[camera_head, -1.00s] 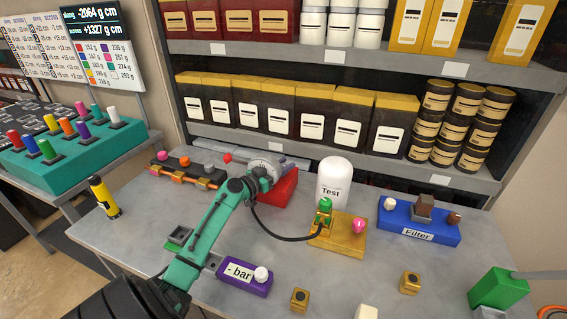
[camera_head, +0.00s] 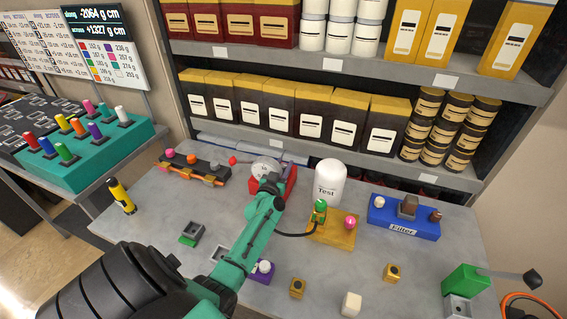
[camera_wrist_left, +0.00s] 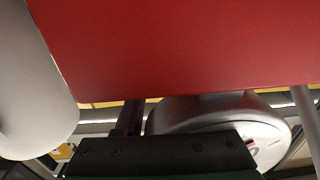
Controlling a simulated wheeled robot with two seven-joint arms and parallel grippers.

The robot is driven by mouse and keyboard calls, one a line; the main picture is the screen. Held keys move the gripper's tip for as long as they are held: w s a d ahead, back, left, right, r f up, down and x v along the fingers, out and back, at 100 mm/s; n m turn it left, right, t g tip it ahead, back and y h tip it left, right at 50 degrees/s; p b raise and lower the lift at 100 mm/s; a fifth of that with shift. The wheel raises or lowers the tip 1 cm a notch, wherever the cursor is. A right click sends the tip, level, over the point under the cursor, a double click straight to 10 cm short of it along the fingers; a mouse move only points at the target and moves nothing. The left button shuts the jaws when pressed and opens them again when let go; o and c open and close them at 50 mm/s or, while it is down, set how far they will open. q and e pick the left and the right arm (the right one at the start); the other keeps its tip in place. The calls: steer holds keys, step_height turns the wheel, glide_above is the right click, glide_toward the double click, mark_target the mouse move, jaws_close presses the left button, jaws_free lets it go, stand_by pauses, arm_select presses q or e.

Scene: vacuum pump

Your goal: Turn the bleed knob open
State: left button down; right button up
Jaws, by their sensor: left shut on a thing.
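No knob in view is labelled as the bleed knob, so I cannot tell which it is. A pink knob (camera_head: 350,222) and a green fitting (camera_head: 320,206) are on the gold block (camera_head: 333,234). My left gripper (camera_head: 268,184) is at the red block (camera_head: 291,180) with the round grey gauge (camera_head: 265,168), left of the white Test vessel (camera_head: 329,184). The left gripper is shut on the red block. My right gripper is out of view.
A blue Filter block (camera_head: 404,220) is at the right. A purple block (camera_head: 262,273) is partly behind my left arm. A green block with a black-ended lever (camera_head: 466,280) is at the right front. A yellow-black tool (camera_head: 121,196) stands at the left. Shelves rise behind.

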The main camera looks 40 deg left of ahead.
arm_select(q)
steer(key=c, duration=0.5)
jaws_free()
steer(key=shift+s, duration=0.1)
steer(key=shift+b+v, duration=0.4)
steer(key=shift+v, duration=6.8)
